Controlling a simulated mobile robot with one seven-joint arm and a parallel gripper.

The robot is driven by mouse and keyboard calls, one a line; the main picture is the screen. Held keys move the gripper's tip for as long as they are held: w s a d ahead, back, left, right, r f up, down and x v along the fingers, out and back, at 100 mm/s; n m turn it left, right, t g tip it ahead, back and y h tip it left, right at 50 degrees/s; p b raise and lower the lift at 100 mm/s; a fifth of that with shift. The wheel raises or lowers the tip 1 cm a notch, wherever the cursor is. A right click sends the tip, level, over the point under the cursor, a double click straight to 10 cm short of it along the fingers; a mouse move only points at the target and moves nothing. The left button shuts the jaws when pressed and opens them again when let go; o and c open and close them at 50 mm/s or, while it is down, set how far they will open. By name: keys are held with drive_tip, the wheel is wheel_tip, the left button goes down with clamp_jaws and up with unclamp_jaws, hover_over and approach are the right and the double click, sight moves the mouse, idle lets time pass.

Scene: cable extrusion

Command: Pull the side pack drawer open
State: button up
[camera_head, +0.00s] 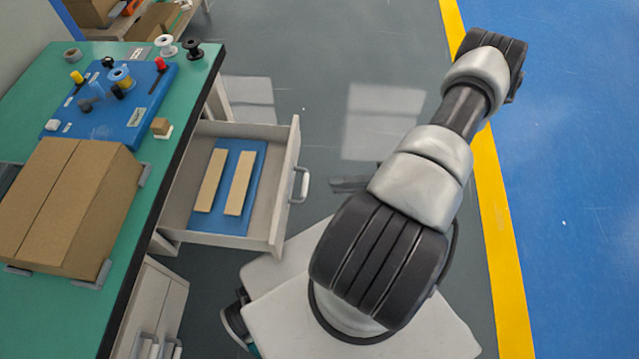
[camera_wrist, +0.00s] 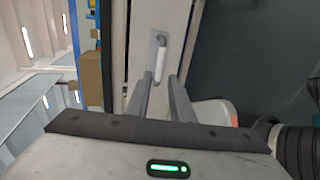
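The side pack drawer (camera_head: 285,190) is pulled out from under the green bench in the head view, with its inside showing. A white handle (camera_head: 300,184) is on its front face. My gripper (camera_head: 335,184) is just to the right of the handle with a small gap, mostly hidden under my arm.
Two tan strips (camera_head: 238,183) lie on a blue mat in the drawer. A cardboard box (camera_head: 70,205) and a blue board (camera_head: 115,105) with spools sit on the green bench (camera_head: 60,310). Another cabinet (camera_head: 155,305) stands nearer.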

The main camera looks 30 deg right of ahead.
drive_tip(key=v, duration=0.6)
drive_tip(key=shift+s+d, duration=0.2)
drive_tip(key=shift+s, duration=0.05)
drive_tip(key=shift+d, duration=0.1)
